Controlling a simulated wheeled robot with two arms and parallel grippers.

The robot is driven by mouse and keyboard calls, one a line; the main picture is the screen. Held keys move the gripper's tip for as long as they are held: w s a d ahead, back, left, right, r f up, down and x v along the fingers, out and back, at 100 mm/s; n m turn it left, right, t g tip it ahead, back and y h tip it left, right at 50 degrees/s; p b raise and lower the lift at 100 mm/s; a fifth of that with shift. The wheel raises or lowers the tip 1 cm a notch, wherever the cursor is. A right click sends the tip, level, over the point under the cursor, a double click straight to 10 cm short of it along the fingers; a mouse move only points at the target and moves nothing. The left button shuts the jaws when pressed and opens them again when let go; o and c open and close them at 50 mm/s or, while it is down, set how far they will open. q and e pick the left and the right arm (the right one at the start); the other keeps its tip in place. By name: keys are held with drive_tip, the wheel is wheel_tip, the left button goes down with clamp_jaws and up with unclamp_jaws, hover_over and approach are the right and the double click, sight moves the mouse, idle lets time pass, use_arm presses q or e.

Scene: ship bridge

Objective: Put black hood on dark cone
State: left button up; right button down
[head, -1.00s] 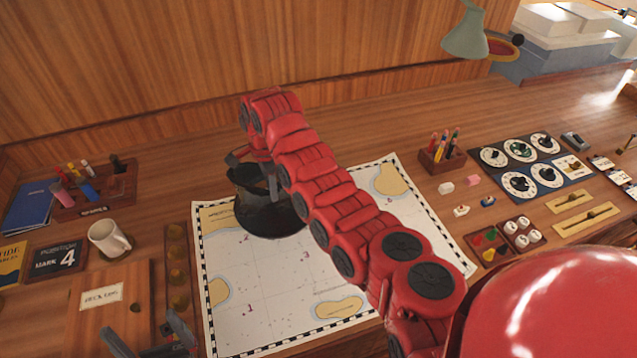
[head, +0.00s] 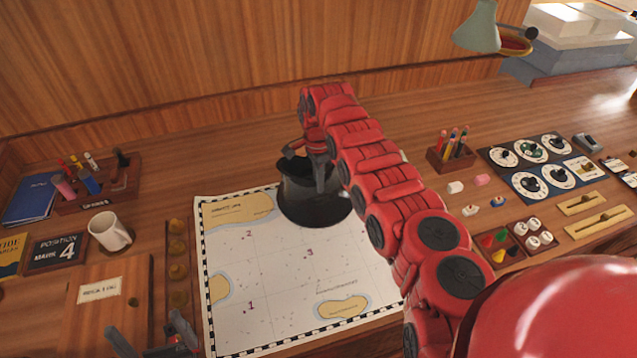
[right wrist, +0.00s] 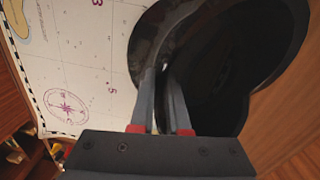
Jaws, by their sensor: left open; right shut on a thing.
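A black hood (head: 300,190) with a tall round wall and a wide flared brim is at the far side of the chart. My right gripper (head: 322,170) is shut on its wall. In the right wrist view, the fingers (right wrist: 165,78) pinch the wall of the black hood (right wrist: 150,30), and dark round shapes fill the area beside them. I cannot tell whether the brim touches the chart or hangs just above it. I cannot make out a separate dark cone; it may be hidden behind my right arm or the hood. My left gripper (head: 150,340) is open and empty at the bottom left.
The chart (head: 270,285) lies flat, mostly bare. A white mug (head: 109,232), a wooden marker holder (head: 120,185) and a closed wooden box (head: 105,315) stand left. A pen holder (head: 452,157), small blocks and a dial panel (head: 530,165) lie right. A wooden wall (head: 200,80) rises behind.

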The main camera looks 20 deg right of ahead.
drive_tip(key=shift+r, duration=0.1)
drive_tip(key=c, duration=0.9)
unclamp_jaws()
